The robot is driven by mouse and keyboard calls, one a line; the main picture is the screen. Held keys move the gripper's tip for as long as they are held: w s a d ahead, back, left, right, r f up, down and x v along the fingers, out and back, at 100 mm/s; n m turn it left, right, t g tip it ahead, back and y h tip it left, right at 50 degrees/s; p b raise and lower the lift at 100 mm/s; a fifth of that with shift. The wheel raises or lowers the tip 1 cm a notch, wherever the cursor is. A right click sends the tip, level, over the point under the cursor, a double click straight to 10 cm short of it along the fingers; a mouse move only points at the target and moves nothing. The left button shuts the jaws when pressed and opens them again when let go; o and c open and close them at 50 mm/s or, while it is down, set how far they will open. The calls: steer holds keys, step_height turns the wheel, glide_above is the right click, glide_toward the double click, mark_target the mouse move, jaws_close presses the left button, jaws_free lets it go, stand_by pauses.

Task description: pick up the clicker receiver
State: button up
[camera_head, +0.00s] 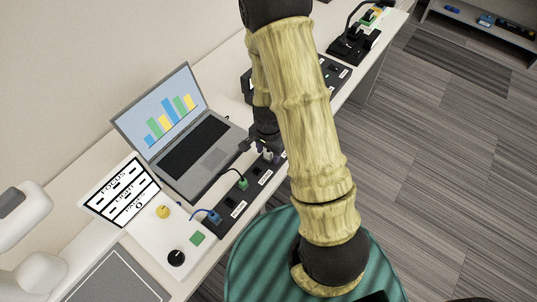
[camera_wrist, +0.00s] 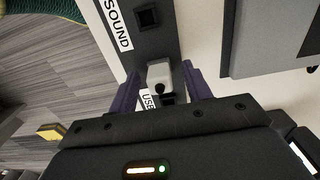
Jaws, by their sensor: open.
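A small pale grey block with a dark round spot on its near face, which I take to be the clicker receiver (camera_wrist: 159,73), sits on the dark port strip (camera_wrist: 150,42) by the "USB" label. My gripper (camera_wrist: 160,82) is open, with its purple fingers on either side of the block. I cannot tell whether either finger touches it. The lower part of the block and part of the label are hidden by my gripper. In the head view my gripper (camera_head: 266,151) is over the strip, right of the laptop, and the block is hard to make out there.
The open laptop (camera_head: 200,143) stands close behind the strip. A green plug (camera_head: 243,183) and a blue plug (camera_head: 214,217) with cables sit along the strip. A white control box (camera_head: 170,236) with knobs and a "FOCUS" sign (camera_head: 121,191) stand at the left.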

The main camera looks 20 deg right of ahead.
stand_by(0.5)
steer(key=c, duration=1)
steer(key=shift+c, duration=0.2)
step_height(320, 180, up, 10)
steer(key=shift+r+p, duration=0.1)
steer(key=shift+p, duration=0.35)
steer(key=w+d, duration=0.3)
steer(key=d, duration=0.2)
steer(key=shift+w+p, duration=0.25)
steer(key=shift+p, duration=0.05)
steer(key=shift+a, duration=0.1)
stand_by(0.3)
